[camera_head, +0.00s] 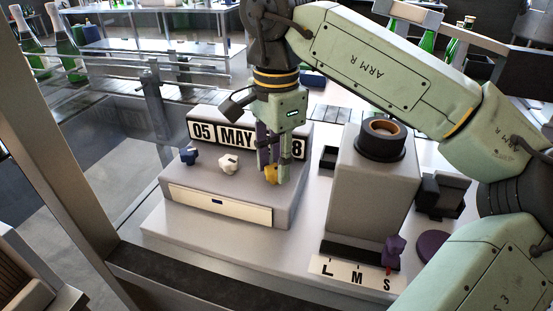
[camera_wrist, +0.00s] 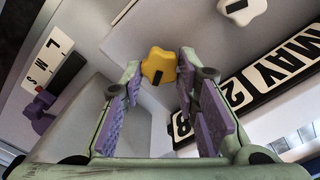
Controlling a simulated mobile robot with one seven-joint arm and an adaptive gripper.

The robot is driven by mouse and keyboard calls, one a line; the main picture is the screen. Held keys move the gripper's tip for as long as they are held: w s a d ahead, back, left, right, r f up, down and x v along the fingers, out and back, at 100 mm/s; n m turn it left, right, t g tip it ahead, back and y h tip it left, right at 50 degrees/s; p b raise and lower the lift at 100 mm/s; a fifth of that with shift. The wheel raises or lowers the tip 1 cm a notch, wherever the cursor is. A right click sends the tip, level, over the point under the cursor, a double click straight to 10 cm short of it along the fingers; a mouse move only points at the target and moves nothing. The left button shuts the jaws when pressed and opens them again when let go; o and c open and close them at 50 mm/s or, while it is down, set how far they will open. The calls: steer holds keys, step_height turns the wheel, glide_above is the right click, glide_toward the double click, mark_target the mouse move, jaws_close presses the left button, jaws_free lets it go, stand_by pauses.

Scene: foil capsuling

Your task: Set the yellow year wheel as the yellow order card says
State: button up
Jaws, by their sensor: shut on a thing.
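The yellow year wheel (camera_head: 270,175) is a small lobed knob on the right part of the grey date box (camera_head: 240,193). It also shows in the wrist view (camera_wrist: 159,65), with a dark mark on its face. My gripper (camera_head: 273,168) points down over it and is shut on it, one finger on each side. I see no yellow order card.
A blue knob (camera_head: 189,156) and a white knob (camera_head: 228,163) sit left of the wheel. A grey block with a dark ring (camera_head: 381,140) stands to the right. A purple knob (camera_head: 394,249) is by the L M S plate (camera_head: 345,275).

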mark_target(276, 169)
steer(key=shift+m, duration=0.4)
steer(key=shift+c, duration=0.3)
steer(key=m+b, duration=0.2)
steer(key=m, duration=0.2)
steer(key=shift+m, duration=0.3)
steer(key=m+b, duration=0.1)
steer(key=m, duration=0.5)
steer(key=shift+s+b, duration=0.15)
steer(key=shift+b, duration=0.15)
steer(key=shift+m, duration=0.4)
steer(key=o, duration=1.2)
steer(key=shift+c, duration=0.2)
steer(key=shift+r, duration=0.1)
step_height(276, 169, up, 7)
steer(key=shift+r, duration=0.2)
